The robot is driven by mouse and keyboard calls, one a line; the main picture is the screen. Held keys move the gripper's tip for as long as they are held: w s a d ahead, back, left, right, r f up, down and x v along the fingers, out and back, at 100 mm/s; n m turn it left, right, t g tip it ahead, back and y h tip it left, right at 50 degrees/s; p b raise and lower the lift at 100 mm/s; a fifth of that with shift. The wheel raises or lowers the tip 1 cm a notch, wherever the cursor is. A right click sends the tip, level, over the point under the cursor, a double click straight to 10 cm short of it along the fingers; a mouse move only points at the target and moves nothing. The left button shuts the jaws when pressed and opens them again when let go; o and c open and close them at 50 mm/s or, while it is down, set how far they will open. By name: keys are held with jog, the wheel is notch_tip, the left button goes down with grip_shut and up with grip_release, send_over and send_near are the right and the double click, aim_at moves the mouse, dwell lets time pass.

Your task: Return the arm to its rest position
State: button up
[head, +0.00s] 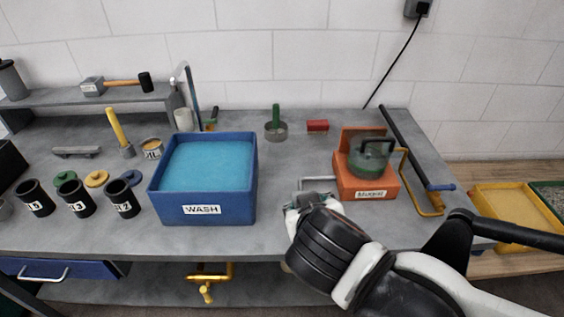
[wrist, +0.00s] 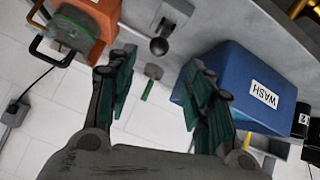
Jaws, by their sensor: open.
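My arm reaches in from the lower right of the head view. My gripper (wrist: 158,66) is open, with its two green-padded fingers apart and nothing between them in the wrist view. In the head view its end is above the front of the grey bench (head: 285,235), between the blue WASH bin (head: 203,208) and the orange machine (head: 366,185). Its fingers are mostly hidden there by the wrist. A grey metal piece with a black knob (wrist: 159,46) lies beyond the fingertips in the wrist view.
The bin holds blue liquid. The machine carries a dark green round part with a handle. A green-handled tool (head: 276,125) and a red block (head: 317,126) are behind. Black jars (head: 76,199) are at left. A dark bar (head: 417,146) and yellow tray (head: 515,213) are at right.

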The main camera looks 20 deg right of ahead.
jog(key=shift+w+d+r+n+g+y, duration=0.3)
jog(key=shift+r+g+y, duration=0.2)
jog(key=shift+y, duration=0.35)
jog(key=shift+w+d+r+n+g+y, duration=0.15)
jog(key=shift+w+r+g+y, duration=0.35)
jog(key=shift+y, duration=0.35)
jog(key=shift+s, duration=0.15)
dwell(0.7)
